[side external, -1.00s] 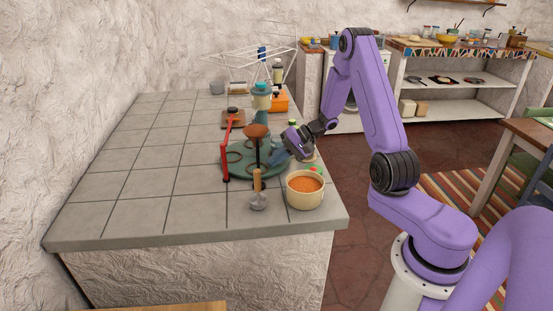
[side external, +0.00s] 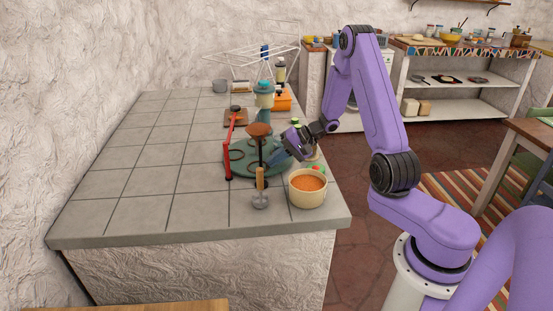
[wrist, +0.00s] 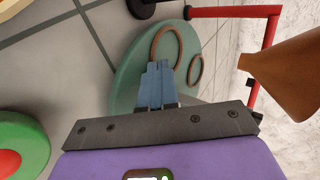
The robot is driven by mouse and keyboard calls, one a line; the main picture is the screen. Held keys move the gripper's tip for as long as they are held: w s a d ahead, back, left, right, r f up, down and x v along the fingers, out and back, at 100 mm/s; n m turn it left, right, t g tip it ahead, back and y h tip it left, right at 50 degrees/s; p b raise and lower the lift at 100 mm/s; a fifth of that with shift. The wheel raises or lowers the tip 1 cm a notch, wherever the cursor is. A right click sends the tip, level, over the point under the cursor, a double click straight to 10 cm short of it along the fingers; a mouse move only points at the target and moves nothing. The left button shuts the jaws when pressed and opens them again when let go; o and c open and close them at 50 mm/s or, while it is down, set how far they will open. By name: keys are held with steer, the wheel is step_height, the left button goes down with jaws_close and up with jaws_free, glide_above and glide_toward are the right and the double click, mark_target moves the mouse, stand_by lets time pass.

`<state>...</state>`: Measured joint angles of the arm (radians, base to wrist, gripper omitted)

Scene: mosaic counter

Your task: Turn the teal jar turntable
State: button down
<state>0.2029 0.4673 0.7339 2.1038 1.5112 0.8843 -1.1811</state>
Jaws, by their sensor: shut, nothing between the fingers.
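The teal turntable (side external: 246,171) is a round disc lying on the tiled counter. It also shows in the wrist view (wrist: 128,82), with two brown rings (wrist: 165,46) on its face. My gripper (side external: 276,160) reaches down over the turntable's right side. In the wrist view its blue fingers (wrist: 155,75) are together and empty, overlapping the disc beside the larger ring. Whether the fingertips touch the disc or ring I cannot tell. Part of the disc is hidden behind my gripper.
A red bar frame (side external: 228,160) stands at the turntable's left, and a brown cone-topped stand (side external: 259,130) rises near its middle. An orange-filled pot (side external: 307,185) and a wooden-handled utensil (side external: 260,180) are in front. A teal-lidded jar (side external: 264,99) stands behind. The counter's left is clear.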

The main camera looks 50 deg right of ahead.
mark_target(266, 169)
steer(key=shift+a+m+t+h, duration=0.4)
steer(key=shift+a+m, duration=0.1)
steer(key=shift+m, duration=0.1)
steer(key=m+h, duration=0.1)
steer(key=a+m+t+h, duration=0.1)
steer(key=shift+w+m, duration=0.25)
steer(key=shift+m, duration=0.05)
steer(key=shift+w+a+m+h, duration=0.35)
steer(key=shift+a+m+h, duration=0.1)
steer(key=shift+m+h, duration=0.25)
steer(key=shift+w+a, duration=0.15)
steer(key=shift+a, duration=0.05)
steer(key=shift+w+a, duration=0.15)
steer(key=shift+a, duration=0.05)
steer(key=shift+r, duration=0.1)
